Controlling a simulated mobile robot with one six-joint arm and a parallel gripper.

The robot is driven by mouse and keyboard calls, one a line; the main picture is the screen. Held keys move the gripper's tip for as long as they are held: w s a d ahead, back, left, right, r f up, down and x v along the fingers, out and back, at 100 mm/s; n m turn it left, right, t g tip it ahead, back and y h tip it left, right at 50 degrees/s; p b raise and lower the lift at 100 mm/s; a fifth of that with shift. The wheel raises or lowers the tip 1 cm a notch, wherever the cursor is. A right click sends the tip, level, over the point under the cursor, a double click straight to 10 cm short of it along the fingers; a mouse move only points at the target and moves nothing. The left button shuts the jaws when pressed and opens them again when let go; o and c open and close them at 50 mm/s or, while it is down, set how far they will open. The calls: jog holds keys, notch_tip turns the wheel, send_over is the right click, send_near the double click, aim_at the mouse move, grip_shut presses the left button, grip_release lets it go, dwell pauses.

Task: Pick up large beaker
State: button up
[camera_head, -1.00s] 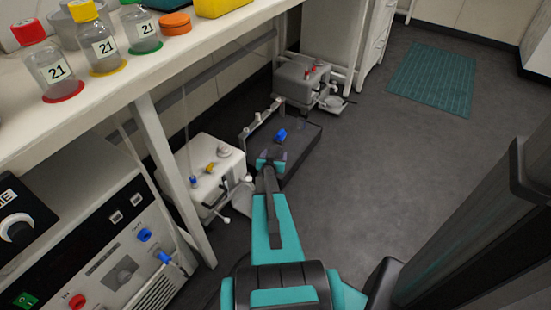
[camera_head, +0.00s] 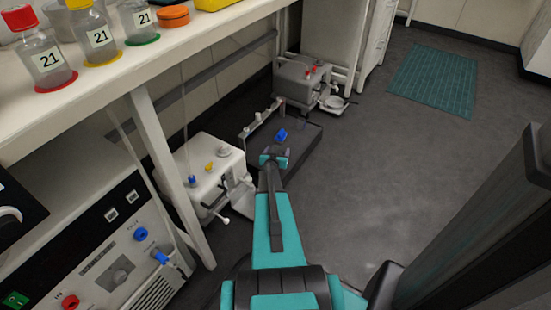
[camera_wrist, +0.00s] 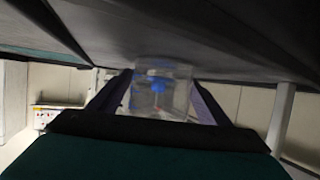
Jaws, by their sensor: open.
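A clear vessel with blue markings, apparently the large beaker (camera_wrist: 145,98), shows in the wrist view. It appears between the two dark fingers of my gripper (camera_wrist: 162,80). A blue part shows in or through its clear wall. The fingers stand apart at its left and right; I cannot tell whether they touch it. In the head view my gripper (camera_head: 274,157) is low over the floor, beside a dark platform (camera_head: 303,150) with a blue knob-like part (camera_head: 281,135) just beyond the fingers. The beaker's outline is not clear in the head view.
A white machine (camera_head: 212,172) stands left of my gripper and a grey one (camera_head: 300,82) behind. A bench (camera_head: 90,105) with capped bottles (camera_head: 97,38) overhangs on the left, above a control unit (camera_head: 110,250). Open floor (camera_head: 400,180) and a green mat (camera_head: 435,79) lie right.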

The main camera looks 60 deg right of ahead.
jog(key=shift+c, duration=0.3)
jog(key=c, duration=1.1)
jog(key=shift+o, duration=0.2)
jog(key=shift+r, duration=0.1)
notch_tip(320, 180, up, 18)
jog(key=p, duration=1)
